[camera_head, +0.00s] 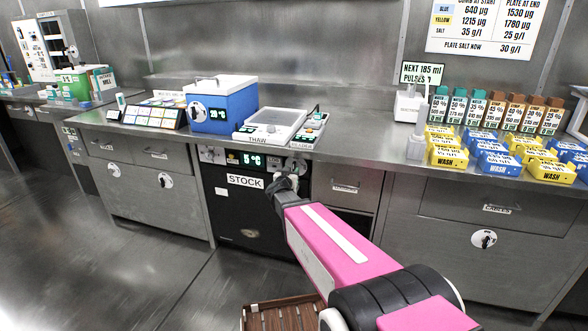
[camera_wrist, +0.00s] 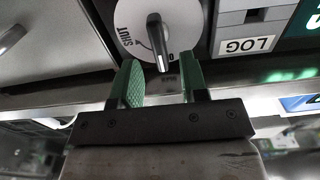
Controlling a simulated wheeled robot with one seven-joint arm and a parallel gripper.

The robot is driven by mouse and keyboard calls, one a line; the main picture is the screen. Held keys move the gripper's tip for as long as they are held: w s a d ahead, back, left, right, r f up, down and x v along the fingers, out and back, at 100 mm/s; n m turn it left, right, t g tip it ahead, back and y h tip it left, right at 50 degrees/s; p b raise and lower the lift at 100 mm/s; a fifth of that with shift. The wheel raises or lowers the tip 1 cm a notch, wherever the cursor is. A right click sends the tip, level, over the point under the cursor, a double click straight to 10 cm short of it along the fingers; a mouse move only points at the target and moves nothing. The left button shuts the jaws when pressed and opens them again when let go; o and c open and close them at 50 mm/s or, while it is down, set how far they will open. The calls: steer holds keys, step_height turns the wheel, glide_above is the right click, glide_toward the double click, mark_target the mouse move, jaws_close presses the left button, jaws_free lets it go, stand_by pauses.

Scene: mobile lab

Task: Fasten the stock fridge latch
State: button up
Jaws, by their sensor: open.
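The stock fridge (camera_head: 245,210) is the dark unit under the bench, with a STOCK label and a 5 °C display. Its latch, a white dial (camera_wrist: 128,15) with a black lever (camera_wrist: 157,42), fills the top middle of the wrist view. The word SHUT is printed on the dial, left of the lever. The lever points down toward my gripper (camera_wrist: 161,60). My gripper is open, with its green fingertips on either side of the lever's tip and visible gaps. In the head view my gripper (camera_head: 286,183) is at the fridge's upper right and hides part of the latch.
A LOG panel (camera_wrist: 245,45) sits right of the dial. Above the fridge, the bench holds a thaw plate (camera_head: 270,125) and a blue box (camera_head: 222,105). Drawers (camera_head: 345,187) flank the fridge. The floor at left is clear.

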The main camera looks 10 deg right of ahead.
mark_target(294, 168)
steer(key=shift+x, duration=2.1)
steer(key=c, duration=0.7)
steer(key=shift+c, duration=0.2)
